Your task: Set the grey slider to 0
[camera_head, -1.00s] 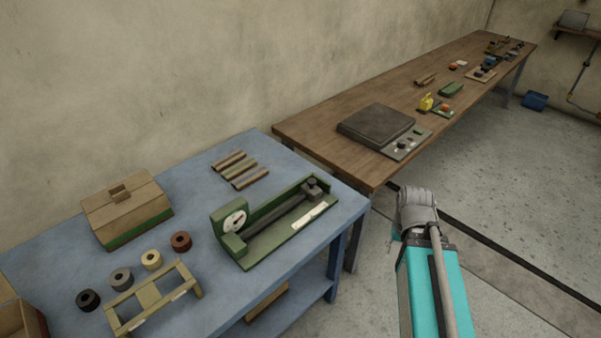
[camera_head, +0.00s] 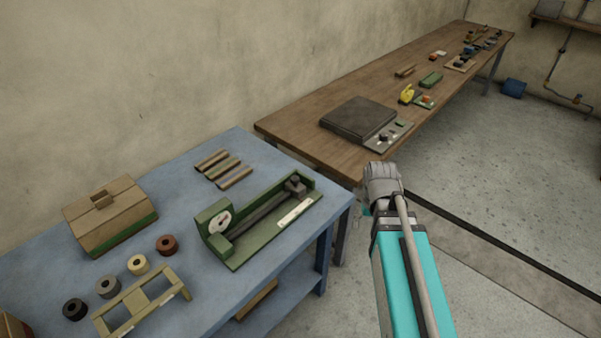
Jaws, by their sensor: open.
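A green fixture (camera_head: 232,262) stands on the blue table, with a round white dial (camera_head: 221,224) at its left end. A dark bar runs along it. A dark grey block (camera_head: 296,187), which looks like the slider, sits at the bar's right end. A pale scale strip (camera_head: 296,213) lies on the front right of the base; its marks are too small to read. My arm, teal with a grey joint, rises at lower right, to the right of the fixture and apart from it in the picture. My gripper's fingers do not show.
On the blue table (camera_head: 180,165) are a wooden box (camera_head: 110,213), several rolls, a pale rack (camera_head: 141,302) and several short bars. A long brown table (camera_head: 300,140) behind carries a dark flat plate device (camera_head: 358,118). Open floor lies at right.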

